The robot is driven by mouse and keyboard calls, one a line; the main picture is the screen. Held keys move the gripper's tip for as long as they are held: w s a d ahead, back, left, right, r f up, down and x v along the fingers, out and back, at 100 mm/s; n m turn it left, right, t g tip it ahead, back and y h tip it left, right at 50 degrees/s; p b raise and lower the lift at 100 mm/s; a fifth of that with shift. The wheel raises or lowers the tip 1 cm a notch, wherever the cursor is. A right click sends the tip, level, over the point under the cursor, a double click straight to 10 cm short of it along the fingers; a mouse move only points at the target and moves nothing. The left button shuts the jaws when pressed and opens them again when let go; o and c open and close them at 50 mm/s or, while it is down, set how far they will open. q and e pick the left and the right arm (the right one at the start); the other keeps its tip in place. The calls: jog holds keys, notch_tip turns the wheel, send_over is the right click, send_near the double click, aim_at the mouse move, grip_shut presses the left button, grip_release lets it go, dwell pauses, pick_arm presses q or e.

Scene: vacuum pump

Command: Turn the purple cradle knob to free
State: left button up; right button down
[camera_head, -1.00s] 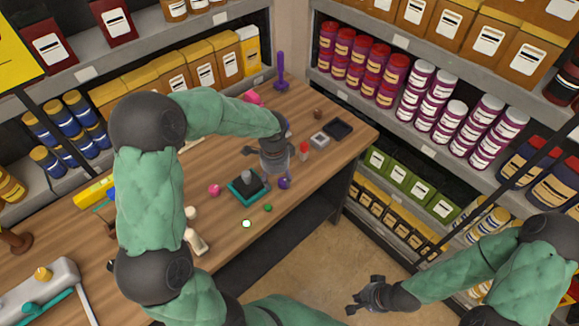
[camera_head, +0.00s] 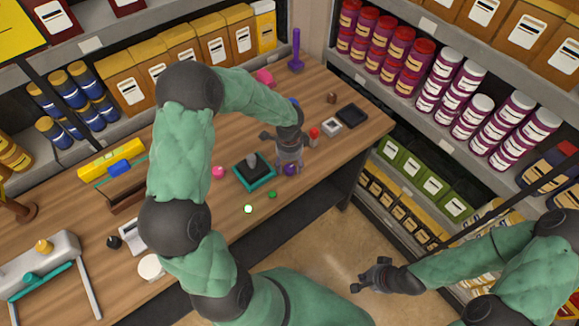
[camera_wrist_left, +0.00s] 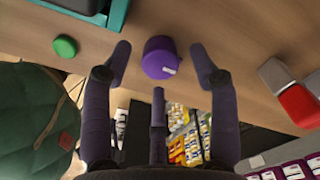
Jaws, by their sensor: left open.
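The purple knob (camera_wrist_left: 158,58) has a white mark on its lower right side in the left wrist view. In the head view the knob (camera_head: 290,169) shows at the table's front edge, partly hidden by my left gripper. My left gripper (camera_head: 289,166) is open over it. In the left wrist view the knob lies between the spread fingers of the left gripper (camera_wrist_left: 160,60), with a visible gap on each side. My right gripper (camera_head: 366,278) hangs empty over the floor, away from the table, with its fingers spread.
A teal-framed black device (camera_head: 253,171) stands just left of the knob. A green button (camera_wrist_left: 65,46) and a glowing button (camera_head: 248,209) are near the front edge. A red-topped item (camera_head: 313,136), a grey box (camera_head: 331,125) and a black tray (camera_head: 352,115) lie to the right.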

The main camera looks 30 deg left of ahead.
pick_arm(q)
jog(key=shift+f, duration=0.75)
jog(key=c, duration=1.1)
jog(key=shift+c, duration=0.2)
